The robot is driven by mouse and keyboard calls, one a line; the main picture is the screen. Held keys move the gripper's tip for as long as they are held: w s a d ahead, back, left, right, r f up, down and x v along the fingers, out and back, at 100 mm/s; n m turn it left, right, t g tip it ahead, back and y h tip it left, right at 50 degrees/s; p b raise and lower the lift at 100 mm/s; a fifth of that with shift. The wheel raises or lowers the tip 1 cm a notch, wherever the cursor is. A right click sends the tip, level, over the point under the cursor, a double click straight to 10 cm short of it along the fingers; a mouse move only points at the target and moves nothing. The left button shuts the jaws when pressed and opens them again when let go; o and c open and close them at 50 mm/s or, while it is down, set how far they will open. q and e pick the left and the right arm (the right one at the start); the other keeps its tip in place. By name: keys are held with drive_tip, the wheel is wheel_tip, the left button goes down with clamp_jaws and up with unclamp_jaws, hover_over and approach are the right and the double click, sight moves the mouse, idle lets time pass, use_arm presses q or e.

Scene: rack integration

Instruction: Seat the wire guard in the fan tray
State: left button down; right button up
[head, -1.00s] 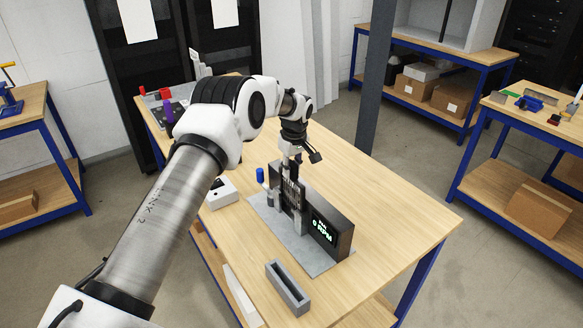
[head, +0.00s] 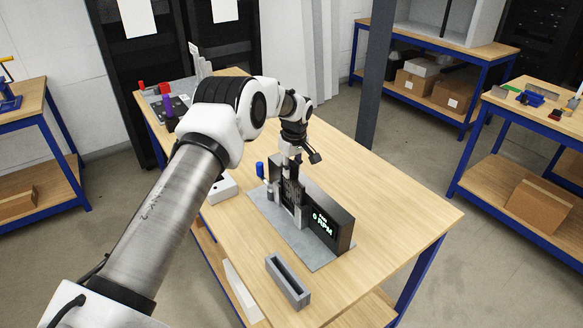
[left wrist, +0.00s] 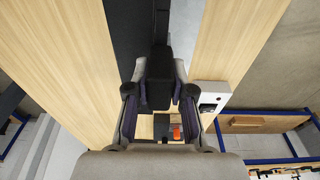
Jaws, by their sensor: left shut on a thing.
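The fan tray (head: 330,225) is a dark upright unit with a lit "0 RPM" display, standing on a grey mat (head: 265,208) on the wooden table. My left gripper (head: 291,168) points down over the tray's left half. It is shut on the wire guard (head: 291,190), a dark slotted piece held upright at the tray's face beside grey posts. I cannot tell whether the guard's lower edge is inside its slot. In the left wrist view the gripper (left wrist: 160,100) has its fingers on either side of a dark piece, and the guard is mostly hidden. My right gripper is not in view.
An empty grey slotted holder (head: 288,281) lies near the table's front edge. A blue-handled tool (head: 260,170) and a white box (head: 222,188) stand left of the tray. The table's right side is clear. A dark pillar (head: 378,75) rises behind the table.

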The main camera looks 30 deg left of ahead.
use_arm(q)
drive_tip(key=shift+f+b, duration=0.5)
drive_tip(key=shift+f, duration=0.6)
drive_tip(key=c, duration=0.9)
unclamp_jaws()
drive_tip(key=shift+c, duration=0.2)
drive_tip(key=r, duration=0.4)
drive_tip(key=d+r, duration=0.1)
drive_tip(key=r, duration=0.7)
drive_tip(key=shift+s+d, duration=0.15)
drive_tip(key=shift+s, duration=0.25)
drive_tip(key=shift+f, duration=0.1)
